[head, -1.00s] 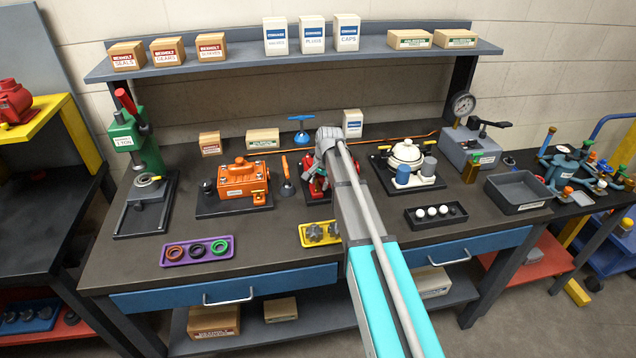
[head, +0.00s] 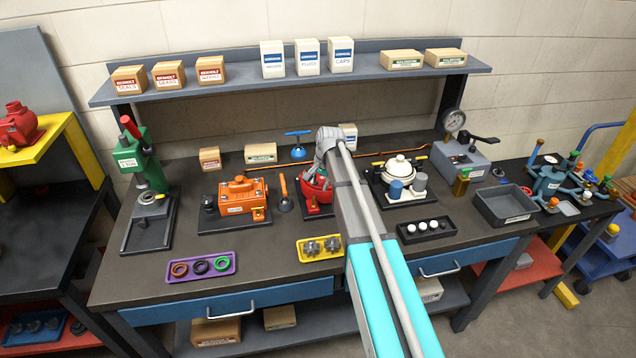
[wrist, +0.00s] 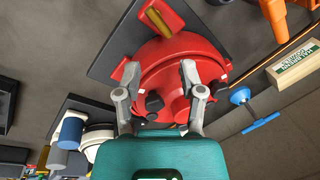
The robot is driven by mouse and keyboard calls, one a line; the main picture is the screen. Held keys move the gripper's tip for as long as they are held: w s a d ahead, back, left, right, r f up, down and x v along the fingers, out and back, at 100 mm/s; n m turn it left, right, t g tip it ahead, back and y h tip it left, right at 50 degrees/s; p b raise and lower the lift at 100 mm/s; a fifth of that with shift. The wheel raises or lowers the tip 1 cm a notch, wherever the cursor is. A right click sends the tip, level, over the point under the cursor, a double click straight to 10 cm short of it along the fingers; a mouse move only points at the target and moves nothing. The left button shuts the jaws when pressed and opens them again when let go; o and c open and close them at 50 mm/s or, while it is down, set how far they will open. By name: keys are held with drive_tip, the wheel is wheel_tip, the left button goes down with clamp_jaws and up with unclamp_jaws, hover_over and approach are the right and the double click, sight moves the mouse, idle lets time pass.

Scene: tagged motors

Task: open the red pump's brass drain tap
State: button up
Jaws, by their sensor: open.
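The red pump (wrist: 178,75) fills the middle of the wrist view, a round red housing on a dark base plate. A brass-coloured bar (wrist: 157,20) lies against a red block at its upper edge, apart from my fingertips; it looks like the drain tap. My gripper (wrist: 160,68) is open, its two grey fingers spread over the red housing. Whether they touch it I cannot tell. In the head view the red pump (head: 312,190) is partly hidden behind my arm, and its tap cannot be made out.
The orange pump (head: 238,196) stands left of the red one, the cream pump (head: 402,166) right. A blue T-handled tool (head: 298,150) stands behind. A yellow tray (head: 321,248) with grey parts lies in front. A shelf (head: 290,84) with boxes runs above the bench.

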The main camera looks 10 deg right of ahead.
drive_tip(key=shift+r+p, duration=2.55)
drive_tip(key=shift+r, duration=0.3)
drive_tip(key=s+f+n+b, duration=0.2)
drive_tip(key=s+n, duration=0.1)
drive_tip(key=s, duration=0.6)
drive_tip(key=s+a+f+n+g+h+b, duration=0.1)
drive_tip(key=s+f+n+b, duration=0.1)
drive_tip(key=s, duration=0.8)
drive_tip(key=s+a+f+n+b, duration=0.1)
drive_tip(key=s+f+n+b, duration=0.2)
drive_tip(key=s, duration=0.6)
drive_tip(key=shift+s+f+n+g+h, duration=0.3)
drive_tip(key=shift+s, duration=0.1)
drive_tip(key=shift+w, duration=0.1)
wheel_tip(320, 180, up, 7)
drive_tip(key=m+y+p, duration=0.2)
drive_tip(key=p, duration=0.5)
hover_over(314, 202)
drive_tip(key=d, duration=0.3)
drive_tip(key=shift+s+a+r, duration=0.1)
drive_tip(key=shift+s+a, duration=0.15)
drive_tip(key=shift+s, duration=0.05)
drive_tip(key=shift+b, duration=0.35)
drive_tip(key=a+f+b, duration=0.1)
drive_tip(key=f+b, duration=0.8)
drive_tip(key=a+f+b, duration=0.1)
drive_tip(key=f+b, duration=0.3)
drive_tip(key=shift+w+a+f, duration=0.25)
drive_tip(key=shift+a+f, duration=0.05)
drive_tip(key=shift+a, duration=0.05)
